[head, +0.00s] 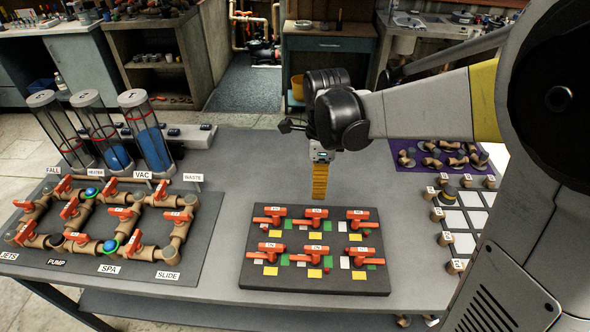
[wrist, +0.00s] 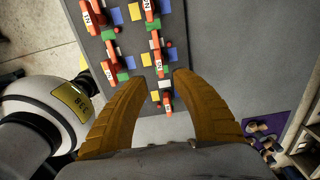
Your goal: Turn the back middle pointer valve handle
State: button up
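The dark board (head: 250,283) on the table carries two rows of red-handled pointer valves with colored squares around them. The back middle handle (head: 316,224) is red with a white tag and lies crosswise, nearly parallel to the board's long edge; it also shows in the wrist view (wrist: 158,57), just beyond my fingertips. My gripper (head: 319,198) points down above the back row, near this handle. In the wrist view its two yellow ribbed fingers (wrist: 157,77) are spread apart with nothing held between them. I see no contact with the valve.
Neighboring handles stand close on the left (head: 270,220) and right (head: 361,224), with a front row (head: 314,256) nearer me. A pipe assembly (head: 105,222) and clear tubes (head: 146,135) stand at left. A purple mat (head: 405,164) lies at right.

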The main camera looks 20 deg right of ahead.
aim_at(317, 211)
notch_tip(317, 211, down, 11)
jog(key=b, duration=0.4)
jog(key=shift+s+r, duration=0.15)
jog(key=shift+r, duration=0.05)
grip_shut()
